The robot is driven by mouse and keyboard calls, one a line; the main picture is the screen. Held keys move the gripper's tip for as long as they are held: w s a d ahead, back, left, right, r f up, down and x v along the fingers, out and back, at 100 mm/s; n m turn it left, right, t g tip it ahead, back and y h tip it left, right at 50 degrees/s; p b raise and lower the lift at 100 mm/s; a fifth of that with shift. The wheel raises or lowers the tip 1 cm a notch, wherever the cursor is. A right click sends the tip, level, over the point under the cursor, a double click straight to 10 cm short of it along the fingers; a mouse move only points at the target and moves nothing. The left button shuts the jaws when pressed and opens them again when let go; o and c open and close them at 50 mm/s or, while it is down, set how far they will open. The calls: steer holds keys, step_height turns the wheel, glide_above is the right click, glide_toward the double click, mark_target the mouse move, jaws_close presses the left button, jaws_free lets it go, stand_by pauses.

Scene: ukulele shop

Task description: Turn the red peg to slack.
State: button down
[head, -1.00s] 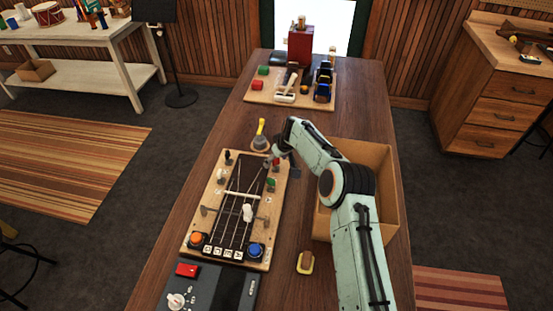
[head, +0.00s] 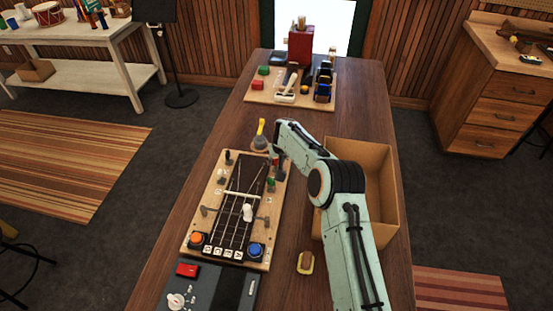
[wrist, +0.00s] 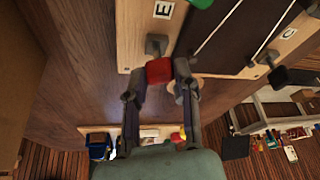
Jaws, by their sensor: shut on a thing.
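The red peg (wrist: 160,70) sits on a grey post at the edge of the wooden string board, beside the label E, in the wrist view. It also shows as a small red spot in the head view (head: 276,160), partly hidden by my gripper. My gripper (wrist: 158,80) is shut on the red peg, with one finger on each side of it. The string board (head: 187,243) lies on the bench with its dark fingerboard and pale strings. Which way the peg points is hard to tell.
A green peg (head: 271,183) stands close on the same side. A black peg (wrist: 290,77) is by the label C. A cardboard box (head: 387,205) stands right of the board under my arm.

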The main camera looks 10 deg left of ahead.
steer(key=m+h, duration=0.1)
steer(key=m, duration=0.3)
steer(key=shift+a+h, duration=0.1)
steer(key=shift+h, duration=0.3)
steer(key=shift+m+h, duration=0.6)
steer(key=shift+m, duration=1.2)
steer(key=c, duration=0.8)
jaws_free()
steer(key=shift+c, duration=0.2)
steer(key=v, duration=1.2)
